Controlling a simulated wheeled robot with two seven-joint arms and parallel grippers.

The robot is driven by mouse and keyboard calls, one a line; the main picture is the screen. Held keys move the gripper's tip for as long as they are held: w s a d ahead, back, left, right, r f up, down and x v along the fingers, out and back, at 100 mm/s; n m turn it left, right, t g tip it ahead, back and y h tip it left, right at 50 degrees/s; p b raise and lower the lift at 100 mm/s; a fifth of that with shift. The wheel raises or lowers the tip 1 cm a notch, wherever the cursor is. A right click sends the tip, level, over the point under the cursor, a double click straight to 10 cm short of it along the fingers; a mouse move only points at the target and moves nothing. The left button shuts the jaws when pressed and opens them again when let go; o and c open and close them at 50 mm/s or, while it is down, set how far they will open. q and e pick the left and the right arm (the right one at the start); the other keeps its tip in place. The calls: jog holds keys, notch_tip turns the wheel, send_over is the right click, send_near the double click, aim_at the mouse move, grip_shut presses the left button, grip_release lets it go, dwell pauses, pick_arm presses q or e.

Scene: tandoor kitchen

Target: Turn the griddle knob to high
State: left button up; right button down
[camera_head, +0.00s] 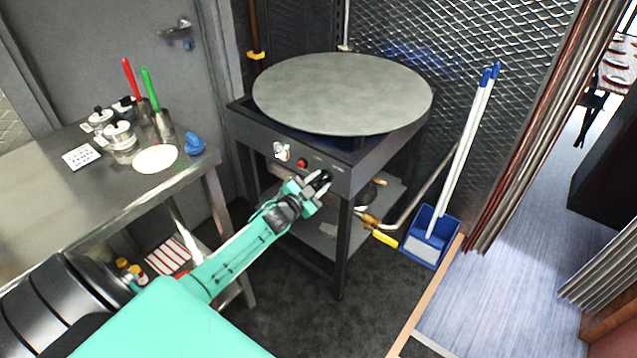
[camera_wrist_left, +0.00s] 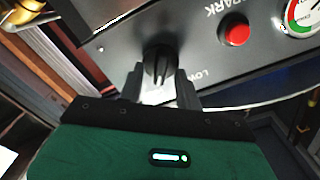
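The griddle (camera_head: 342,92) is a wide round grey plate on a dark stand with a control panel (camera_head: 262,140) on its front. The knob (camera_wrist_left: 160,64) is black with a ridged grip and sits on the panel, with part of the word LOW printed beside it. My left gripper (camera_head: 318,184) is at the panel's right part. In the left wrist view its two dark fingers (camera_wrist_left: 160,82) stand apart, one on each side of the knob, with their tips close to it. Contact is not clear. My right gripper is not in view.
A red button (camera_head: 302,163) and a round gauge (camera_head: 281,151) sit left of the knob. A steel table (camera_head: 60,215) with jars and utensils stands at left. A blue dustpan (camera_head: 432,237) with white poles stands right of the stand. Dark floor lies in front.

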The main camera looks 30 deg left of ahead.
pick_arm(q)
jog(key=shift+s+f, duration=0.1)
jog(key=shift+s, duration=0.25)
jog(key=s+a, duration=0.1)
jog(key=s, duration=1.2)
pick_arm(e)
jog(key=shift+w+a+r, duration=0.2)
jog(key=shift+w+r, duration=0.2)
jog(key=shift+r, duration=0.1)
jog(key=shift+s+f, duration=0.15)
